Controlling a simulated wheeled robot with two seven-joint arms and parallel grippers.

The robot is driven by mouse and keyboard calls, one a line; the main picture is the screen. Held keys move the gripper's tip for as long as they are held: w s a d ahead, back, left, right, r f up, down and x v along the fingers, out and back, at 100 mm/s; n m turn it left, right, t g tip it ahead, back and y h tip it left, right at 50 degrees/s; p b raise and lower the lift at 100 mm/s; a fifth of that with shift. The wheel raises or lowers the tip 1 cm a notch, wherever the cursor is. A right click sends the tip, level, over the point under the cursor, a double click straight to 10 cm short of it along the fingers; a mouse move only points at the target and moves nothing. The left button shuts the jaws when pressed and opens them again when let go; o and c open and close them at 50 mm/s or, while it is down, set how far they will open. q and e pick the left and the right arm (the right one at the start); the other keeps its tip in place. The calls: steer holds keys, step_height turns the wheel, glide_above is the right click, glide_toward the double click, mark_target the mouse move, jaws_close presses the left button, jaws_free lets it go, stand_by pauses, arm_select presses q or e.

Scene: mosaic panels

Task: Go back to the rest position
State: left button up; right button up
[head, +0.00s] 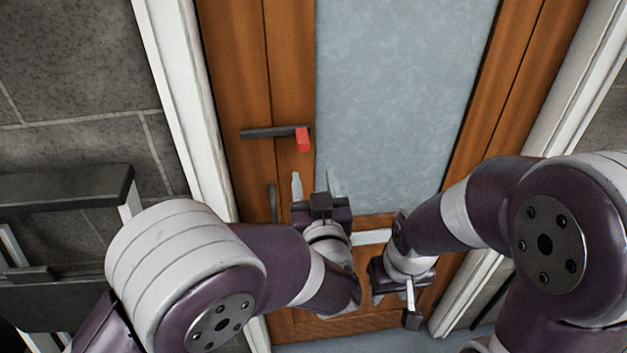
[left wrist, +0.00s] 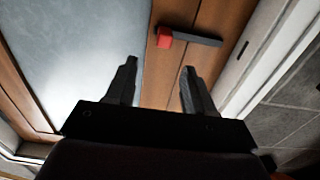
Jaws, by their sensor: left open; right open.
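My left gripper (head: 315,182) is open and empty in front of the wooden door (head: 240,70). Its fingers point up the picture, a little below the door's dark lever handle (head: 268,132). In the left wrist view, the two open fingers (left wrist: 158,78) show with nothing between them. The handle's red end (head: 303,139) is apart from the fingers; it also shows beyond them in the left wrist view (left wrist: 164,37). My right gripper (head: 394,300) is open and hangs lower and to the right, in front of the door's lower part. It holds nothing that I can see.
The door has a large frosted pane (head: 400,90) and a white frame (head: 180,90). A small dark fitting (head: 272,203) sits below the handle. A dark shelf-like object (head: 65,185) stands at the left against a grey tiled wall (head: 75,80).

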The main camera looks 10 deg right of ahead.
arm_select(q)
steer(key=a+f+m+g+h, duration=0.1)
steer(key=a+f+g+h, duration=0.1)
steer(key=a+f+g, duration=0.95)
steer(key=s+a+f+g+y+b, duration=0.1)
steer(key=s+a+g, duration=0.4)
steer(key=s+a, duration=0.8)
steer(key=shift+s+a+f+n+y, duration=0.25)
steer(key=shift+s+f+n+y, duration=0.2)
steer(key=shift+s, duration=0.75)
steer(key=shift+a+f, duration=0.1)
